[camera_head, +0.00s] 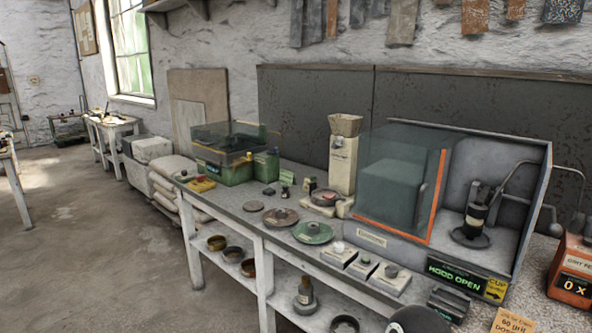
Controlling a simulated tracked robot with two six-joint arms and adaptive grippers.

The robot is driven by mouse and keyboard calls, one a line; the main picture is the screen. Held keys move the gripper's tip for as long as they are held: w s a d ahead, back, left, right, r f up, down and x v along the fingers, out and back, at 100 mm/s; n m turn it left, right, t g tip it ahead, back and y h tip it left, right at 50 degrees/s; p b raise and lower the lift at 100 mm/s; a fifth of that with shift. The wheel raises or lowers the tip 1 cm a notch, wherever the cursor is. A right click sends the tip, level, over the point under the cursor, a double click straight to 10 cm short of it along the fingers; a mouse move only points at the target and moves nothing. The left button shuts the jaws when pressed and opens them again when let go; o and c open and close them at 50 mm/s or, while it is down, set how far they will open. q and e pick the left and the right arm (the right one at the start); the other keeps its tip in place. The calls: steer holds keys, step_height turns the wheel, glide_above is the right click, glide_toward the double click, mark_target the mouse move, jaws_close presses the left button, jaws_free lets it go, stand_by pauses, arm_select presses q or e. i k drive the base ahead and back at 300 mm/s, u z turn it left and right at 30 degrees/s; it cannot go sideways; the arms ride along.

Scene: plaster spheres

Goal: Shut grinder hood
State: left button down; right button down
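The grinder hood (405,150) is a clear, greenish box-like cover with an orange edge strip (436,200) on its right side. It stands to the left of the grey grinder bay (512,205), and the bay's front is uncovered. Inside the bay a dark grinder spindle (472,215) stands upright on a round base. A sign (455,275) below the bay reads "HOOD OPEN" in green. Neither of my grippers shows in this view.
The workbench (235,203) holds round discs (313,232), small white blocks (391,278) and a hopper device (344,150). A green box with a clear lid (235,165) stands at the back left. An orange counter box (573,275) stands at right. The floor at left is largely clear.

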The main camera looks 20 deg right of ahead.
mark_target(434, 138)
steer(key=i, duration=1.05)
steer(key=z, duration=0.5)
